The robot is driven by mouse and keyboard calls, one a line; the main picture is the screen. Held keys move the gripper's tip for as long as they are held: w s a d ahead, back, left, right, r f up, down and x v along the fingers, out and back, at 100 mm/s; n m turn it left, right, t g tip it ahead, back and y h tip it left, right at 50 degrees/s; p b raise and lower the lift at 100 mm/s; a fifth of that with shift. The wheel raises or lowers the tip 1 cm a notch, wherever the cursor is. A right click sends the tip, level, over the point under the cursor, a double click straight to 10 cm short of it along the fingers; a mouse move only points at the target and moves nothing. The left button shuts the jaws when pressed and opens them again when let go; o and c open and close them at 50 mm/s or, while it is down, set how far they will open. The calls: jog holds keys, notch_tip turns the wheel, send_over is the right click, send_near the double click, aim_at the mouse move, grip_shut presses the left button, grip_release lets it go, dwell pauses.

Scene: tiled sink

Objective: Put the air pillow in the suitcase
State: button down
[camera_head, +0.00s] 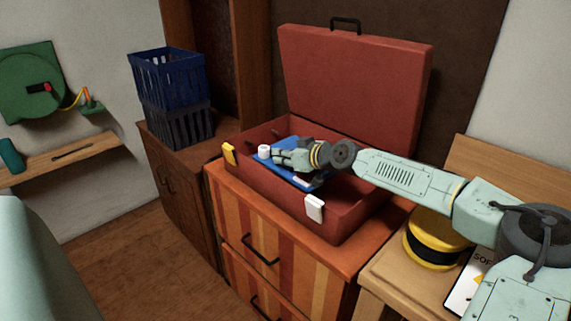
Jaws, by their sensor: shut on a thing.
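The red suitcase (345,222) stands open on the striped drawer cabinet, its lid upright at the back. I cannot tell whether the blue thing touches the suitcase floor.
Two stacked crates, blue (167,75) over black (178,124), stand on the brown cabinet at left. A yellow-and-black round thing (436,240) sits on the wooden table at right, under my arm. The suitcase lid (350,85) rises behind my gripper.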

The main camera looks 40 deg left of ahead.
aim_at(283, 166)
jog(key=shift+w+f+p, duration=0.1)
jog(key=shift+f+p, duration=0.4)
jog(key=shift+f, duration=1.35)
jog(key=shift+f, duration=0.1)
jog(key=shift+f, duration=0.5)
jog(key=c, duration=1.7)
grip_release()
jog(key=shift+r, duration=0.7)
jog(key=v, duration=0.2)
jog(key=b+v, duration=0.1)
jog(key=v, duration=0.1)
jog(key=b+v, duration=0.1)
jog(key=v, duration=0.1)
jog(key=shift+d+f, duration=0.2)
jog(key=shift+d, duration=0.05)
jog(key=shift+d+r+b, duration=0.3)
jog(key=shift+d+r, duration=0.1)
jog(key=shift+d, duration=0.1)
